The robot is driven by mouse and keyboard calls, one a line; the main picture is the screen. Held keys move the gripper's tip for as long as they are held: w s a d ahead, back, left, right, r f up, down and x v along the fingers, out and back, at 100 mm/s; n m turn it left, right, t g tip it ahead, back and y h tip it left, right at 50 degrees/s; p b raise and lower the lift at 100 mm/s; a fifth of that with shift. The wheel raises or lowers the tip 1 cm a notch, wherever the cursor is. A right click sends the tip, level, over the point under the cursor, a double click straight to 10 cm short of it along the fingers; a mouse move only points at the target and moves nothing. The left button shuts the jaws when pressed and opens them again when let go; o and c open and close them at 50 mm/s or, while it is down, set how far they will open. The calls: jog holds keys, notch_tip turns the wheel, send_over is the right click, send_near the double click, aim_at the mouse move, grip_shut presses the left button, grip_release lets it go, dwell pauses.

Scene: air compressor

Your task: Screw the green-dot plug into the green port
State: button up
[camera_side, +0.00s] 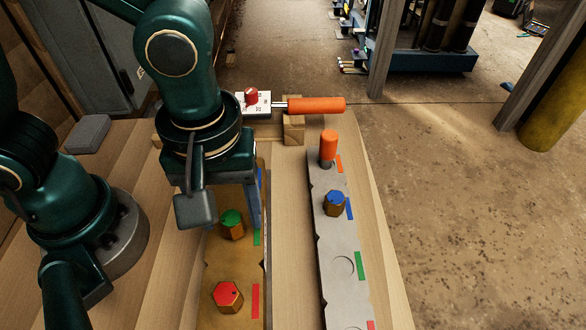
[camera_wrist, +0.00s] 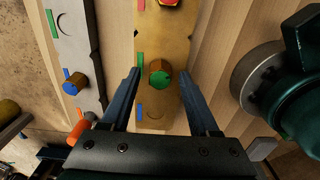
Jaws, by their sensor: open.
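The green-dot plug (camera_side: 232,224), a brass hex plug with a green top, stands upright in the brass-coloured rack beside a green label. In the wrist view the green-dot plug (camera_wrist: 160,78) lies between the two blue fingers of my gripper (camera_wrist: 160,72), with a gap on both sides. My gripper (camera_side: 238,215) is open and empty; in the side view one finger shows and the wrist hides the other. The green port (camera_side: 343,266) is an empty round hole in the grey bar, beside a green label. It also shows in the wrist view (camera_wrist: 65,24).
A blue-dot plug (camera_side: 335,203) and an orange-handled piece (camera_side: 328,145) stand upright in the grey bar (camera_side: 325,238). A red-dot plug (camera_side: 228,297) stands in the brass rack. A red-knobbed panel and orange handle (camera_side: 316,105) lie behind. Bare wood separates bar and rack.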

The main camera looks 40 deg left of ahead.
grip_shut()
jog(key=shift+f, duration=0.1)
dwell(0.3)
